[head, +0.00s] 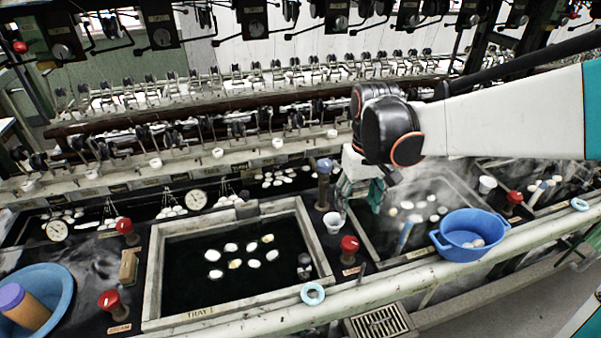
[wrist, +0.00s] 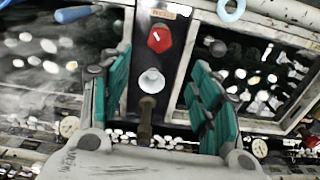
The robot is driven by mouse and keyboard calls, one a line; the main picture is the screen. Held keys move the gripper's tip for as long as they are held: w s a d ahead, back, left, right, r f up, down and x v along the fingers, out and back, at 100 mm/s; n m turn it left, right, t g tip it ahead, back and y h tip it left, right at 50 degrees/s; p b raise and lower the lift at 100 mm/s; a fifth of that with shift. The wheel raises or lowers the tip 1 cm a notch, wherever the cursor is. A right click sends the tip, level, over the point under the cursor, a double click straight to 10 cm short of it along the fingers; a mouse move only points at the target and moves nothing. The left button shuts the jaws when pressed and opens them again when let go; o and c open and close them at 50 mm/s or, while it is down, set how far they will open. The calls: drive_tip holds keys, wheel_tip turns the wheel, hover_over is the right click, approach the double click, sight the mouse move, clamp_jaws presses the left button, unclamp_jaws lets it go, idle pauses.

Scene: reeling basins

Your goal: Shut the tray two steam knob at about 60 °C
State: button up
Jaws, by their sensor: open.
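A red steam knob (head: 349,245) stands on the dark strip between the tray marked 1 (head: 155,285) and the steaming tray (head: 400,258) to its right. Its small label is too blurred to read. In the wrist view the red knob (wrist: 160,38), with a white pointer mark, shows beyond my open fingers. My gripper (head: 360,193), with teal finger pads, hangs empty above the strip, behind and apart from the knob. In the wrist view its fingers (wrist: 161,65) are spread. Dial thermometers (head: 197,200) stand at the back; their readings are too small to tell.
A white cup (head: 333,221) stands between the knob and my gripper. A wooden-handled brush (head: 323,180) is close by. A blue basin (head: 470,235) sits at the right tray's front edge. Other red knobs (head: 124,226) stand left and right. A pale blue ring (head: 312,294) lies in front.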

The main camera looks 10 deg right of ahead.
sight(350, 242)
wheel_tip(350, 242, down, 14)
drive_tip(key=b, duration=0.5)
drive_tip(key=shift+r, duration=0.15)
drive_tip(key=c, duration=1)
